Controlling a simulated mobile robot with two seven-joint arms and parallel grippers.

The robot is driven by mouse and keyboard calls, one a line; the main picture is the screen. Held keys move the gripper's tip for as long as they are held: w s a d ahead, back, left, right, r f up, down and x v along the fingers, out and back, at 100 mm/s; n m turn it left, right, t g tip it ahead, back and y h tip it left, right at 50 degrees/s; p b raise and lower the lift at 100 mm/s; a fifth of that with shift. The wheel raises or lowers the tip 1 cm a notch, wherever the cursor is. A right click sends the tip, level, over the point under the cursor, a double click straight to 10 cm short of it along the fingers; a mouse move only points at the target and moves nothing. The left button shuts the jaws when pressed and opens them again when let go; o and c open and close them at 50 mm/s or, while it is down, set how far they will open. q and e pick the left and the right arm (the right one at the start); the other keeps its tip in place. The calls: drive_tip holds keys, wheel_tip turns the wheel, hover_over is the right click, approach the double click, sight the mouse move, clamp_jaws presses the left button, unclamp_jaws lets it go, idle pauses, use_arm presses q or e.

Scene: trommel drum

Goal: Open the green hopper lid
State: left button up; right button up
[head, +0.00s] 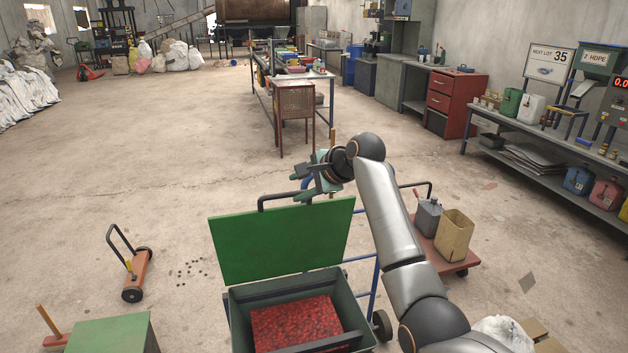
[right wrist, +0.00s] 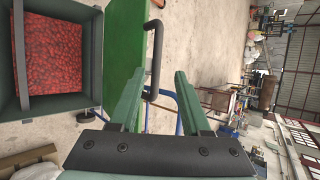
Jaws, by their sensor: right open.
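The green hopper lid (head: 282,243) stands raised and nearly upright at the back of the hopper (head: 236,320), with its inside rim uncovered. Red pellets (head: 300,325) show in the hopper. A black bar handle (head: 270,199) runs along the lid's top edge. My right gripper (head: 304,183) is open, just above and behind that edge. In the right wrist view, its two green fingers (right wrist: 158,80) are spread, and the black handle (right wrist: 153,60) shows between their tips, not gripped. The lid (right wrist: 122,55) lies left of them there. My left gripper is out of view.
A small orange trolley (head: 137,272) is at left. Another green top (head: 112,335) is at lower left. Floor behind is mostly free.

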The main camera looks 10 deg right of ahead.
drive_tip(key=v, duration=0.5)
drive_tip(key=shift+s+d+r+b, duration=0.1)
drive_tip(key=shift+s+r+b, duration=0.1)
drive_tip(key=shift+r+b, duration=0.15)
drive_tip(key=shift+f, duration=0.15)
drive_tip(key=s+d+f+n+h, duration=0.25)
drive_tip(key=s+f, duration=0.25)
drive_tip(key=f, duration=1)
drive_tip(key=s+d+f+n+h, duration=0.1)
drive_tip(key=s+f+n, duration=0.35)
drive_tip(key=f, duration=1.05)
drive_tip(key=s+f+n, duration=0.3)
drive_tip(key=s+f, duration=0.1)
drive_tip(key=s, duration=0.5)
drive_tip(key=s+a+f+n, duration=0.1)
drive_tip(key=s+f+n, duration=0.3)
drive_tip(key=s, duration=0.6)
drive_tip(key=s+a+f+n, duration=0.1)
drive_tip(key=s+f+n, duration=0.2)
drive_tip(key=s, duration=0.7)
drive_tip(key=shift+f+n, duration=0.4)
drive_tip(key=shift+f, duration=0.2)
